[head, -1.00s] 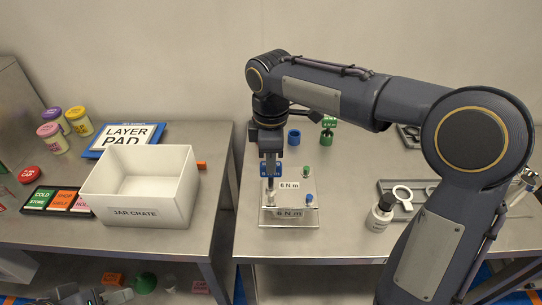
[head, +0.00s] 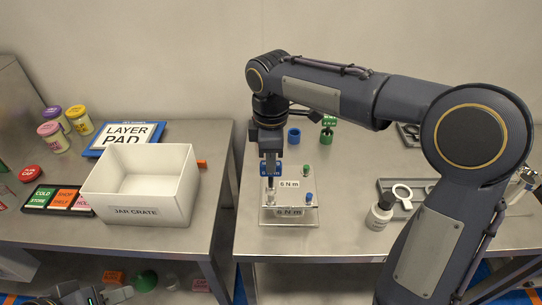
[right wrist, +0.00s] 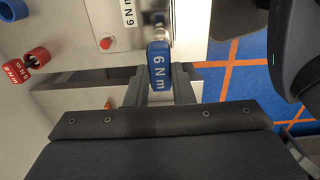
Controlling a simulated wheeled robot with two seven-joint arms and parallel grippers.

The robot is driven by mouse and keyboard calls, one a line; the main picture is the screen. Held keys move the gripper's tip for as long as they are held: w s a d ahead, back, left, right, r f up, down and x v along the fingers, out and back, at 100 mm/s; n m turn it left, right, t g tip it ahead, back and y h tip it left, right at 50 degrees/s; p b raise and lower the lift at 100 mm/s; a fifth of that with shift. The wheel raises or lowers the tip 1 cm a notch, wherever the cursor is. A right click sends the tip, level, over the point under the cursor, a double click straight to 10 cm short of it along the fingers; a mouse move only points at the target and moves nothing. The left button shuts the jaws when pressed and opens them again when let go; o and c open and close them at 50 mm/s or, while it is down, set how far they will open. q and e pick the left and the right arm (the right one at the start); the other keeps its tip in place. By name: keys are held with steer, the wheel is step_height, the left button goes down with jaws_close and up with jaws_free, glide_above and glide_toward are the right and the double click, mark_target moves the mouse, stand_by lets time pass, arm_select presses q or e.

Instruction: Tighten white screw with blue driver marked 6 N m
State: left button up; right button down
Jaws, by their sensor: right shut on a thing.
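My right gripper (head: 270,166) points down and is shut on the blue driver (head: 271,170). In the right wrist view the driver (right wrist: 160,66) shows its 6 N m mark between the fingers. It stands upright over the front left of a small clear-fronted block (head: 290,213) labelled 6 N m. A pale piece under the driver, seemingly the white screw (head: 271,198), shows at its lower end; whether they touch is unclear. A green screw (head: 306,169), a blue screw (head: 309,197) and a red screw (right wrist: 105,43) stand elsewhere on the block. My left gripper (head: 120,295) is low at the bottom left, partly cut off.
Behind the block are a blue ring holder (head: 293,136), a green driver (head: 328,123) and a red driver (right wrist: 15,72). A jar crate (head: 140,212) is on the left table, across a gap.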

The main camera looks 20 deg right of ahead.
steer(key=shift+f+b, duration=0.85)
steer(key=shift+f, duration=0.65)
steer(key=c, duration=1.2)
jaws_free()
steer(key=shift+o, duration=0.2)
steer(key=shift+r, duration=0.1)
steer(key=shift+r+p, duration=0.75)
steer(key=shift+p, duration=0.15)
steer(key=shift+f, duration=0.1)
steer(key=shift+m, duration=0.3)
steer(key=shift+f, duration=0.15)
